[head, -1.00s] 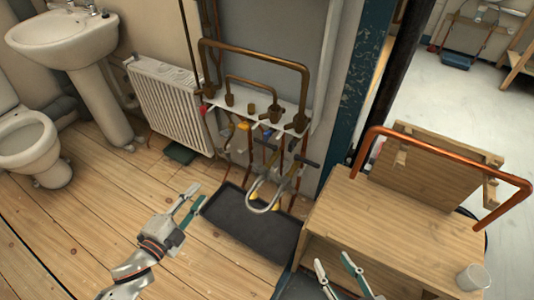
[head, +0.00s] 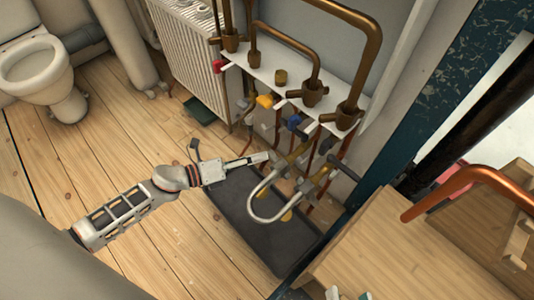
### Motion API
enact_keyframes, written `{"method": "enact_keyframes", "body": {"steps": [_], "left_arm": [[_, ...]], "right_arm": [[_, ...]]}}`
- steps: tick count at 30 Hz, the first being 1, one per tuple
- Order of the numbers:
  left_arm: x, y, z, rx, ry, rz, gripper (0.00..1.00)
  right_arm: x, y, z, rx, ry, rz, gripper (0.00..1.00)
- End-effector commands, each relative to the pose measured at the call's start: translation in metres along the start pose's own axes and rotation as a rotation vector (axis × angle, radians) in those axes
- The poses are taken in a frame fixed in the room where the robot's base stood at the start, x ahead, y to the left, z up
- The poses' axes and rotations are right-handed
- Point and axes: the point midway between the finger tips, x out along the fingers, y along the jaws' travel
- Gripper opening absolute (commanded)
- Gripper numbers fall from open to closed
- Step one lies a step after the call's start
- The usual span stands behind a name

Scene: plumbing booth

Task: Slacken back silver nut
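A silver U-shaped tube (head: 268,205) hangs under the white pipe shelf, with brass fittings (head: 318,183) and dark handles at its upper ends. I cannot pick out the back silver nut; the fittings are small and crowded here. My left gripper (head: 258,159) reaches in from the left, its tip close to the left upper end of the tube. I cannot tell whether it touches. Its fingers show nearly edge-on, so their opening is unclear. My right gripper (head: 347,294) shows only its fingertips at the bottom edge, apart with nothing visible between them.
A white shelf (head: 262,76) carries brass pipes (head: 368,70) above the tube. A dark tray (head: 275,245) lies on the floor below. A wooden bench (head: 400,245) with a copper pipe (head: 465,180) stands at right. A radiator (head: 185,55) is behind left. Wooden floor at left is clear.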

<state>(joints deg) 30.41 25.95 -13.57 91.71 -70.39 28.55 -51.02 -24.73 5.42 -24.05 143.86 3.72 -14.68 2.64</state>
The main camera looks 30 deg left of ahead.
Motion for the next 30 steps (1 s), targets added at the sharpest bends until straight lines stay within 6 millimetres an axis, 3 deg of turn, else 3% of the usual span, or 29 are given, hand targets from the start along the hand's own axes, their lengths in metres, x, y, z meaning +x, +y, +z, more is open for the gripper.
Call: {"method": "enact_keyframes", "body": {"steps": [6, 17, 21, 30], "left_arm": [[0.026, 0.001, -0.002, -0.003, 0.001, 0.0, 0.27], [0.032, 0.001, -0.001, -0.003, 0.0, 0.001, 0.27], [0.032, 0.0, -0.001, -0.003, 0.0, 0.001, 0.0], [0.032, 0.002, -0.002, -0.014, 0.002, -0.002, 0.0]], "right_arm": [[0.001, -0.004, 0.004, 0.041, 0.002, -0.005, 0.4], [0.001, -0.005, 0.003, 0.05, 0.005, -0.008, 0.4], [0.001, -0.005, 0.003, 0.05, 0.005, -0.008, 0.4], [0.001, -0.005, 0.006, 0.056, 0.0, -0.007, 0.4]]}}
